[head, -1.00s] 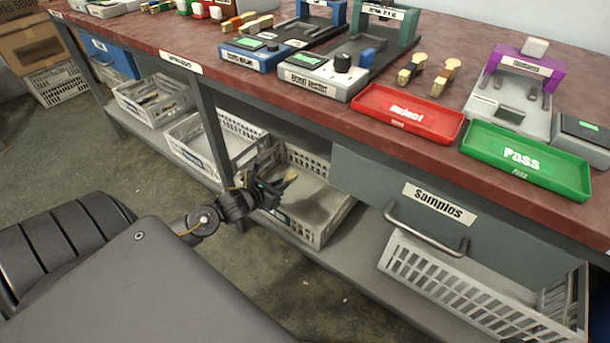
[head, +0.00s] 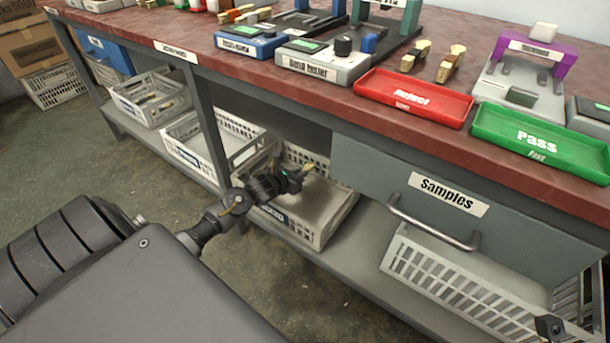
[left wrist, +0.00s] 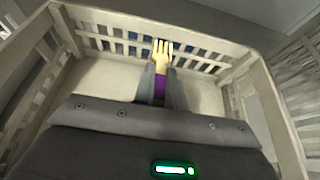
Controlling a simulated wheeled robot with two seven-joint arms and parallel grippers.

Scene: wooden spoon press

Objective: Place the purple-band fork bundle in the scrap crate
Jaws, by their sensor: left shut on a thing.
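My left gripper (head: 296,181) is shut on the fork bundle (head: 309,167), whose pale tines stick out past the fingers. In the left wrist view the bundle (left wrist: 162,52) shows its tines, and its purple band (left wrist: 160,88) sits between the two fingers (left wrist: 160,84). The gripper is at a pale open crate (head: 325,222) on the lower shelf, left of the Samples drawer. In the left wrist view the walls of a crate (left wrist: 262,100) surround the bundle. The crate's small blue label is not readable, so I cannot tell whether it is the scrap crate. My right gripper is not clearly seen.
The tabletop edge and the Samples drawer (head: 400,180) overhang the shelf. Other pale crates stand to the left (head: 190,160) and right (head: 450,280). A red Reject tray (head: 405,112) and a green Pass tray (head: 500,150) lie on the table.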

